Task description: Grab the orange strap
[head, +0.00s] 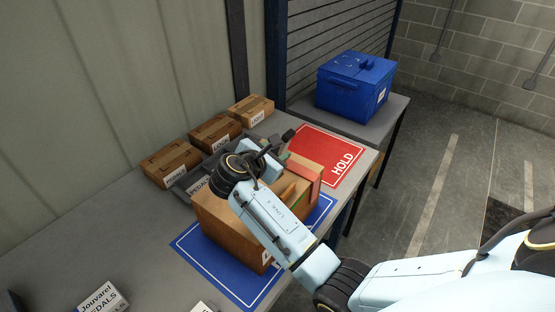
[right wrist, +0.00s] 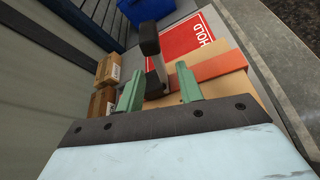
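The orange strap (head: 304,168) lies across the top of an open-looking cardboard box (head: 228,232). In the right wrist view the strap (right wrist: 220,66) runs from between my fingers out to the right, partly behind the right-hand finger. My right gripper (head: 284,158) is over the far end of the box, close to the strap. In the right wrist view its green fingers (right wrist: 158,88) are apart. A dark upright piece (right wrist: 150,45) stands between and beyond them; I cannot tell what it is. Contact with the strap cannot be judged. My left gripper is not in view.
The box stands on a blue mat (head: 194,251) on the grey table. Several small cartons (head: 170,163) and a dark grey tray (head: 186,184) lie behind it. A red HOLD mat (head: 338,150) and a blue lidded crate (head: 350,90) are beyond.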

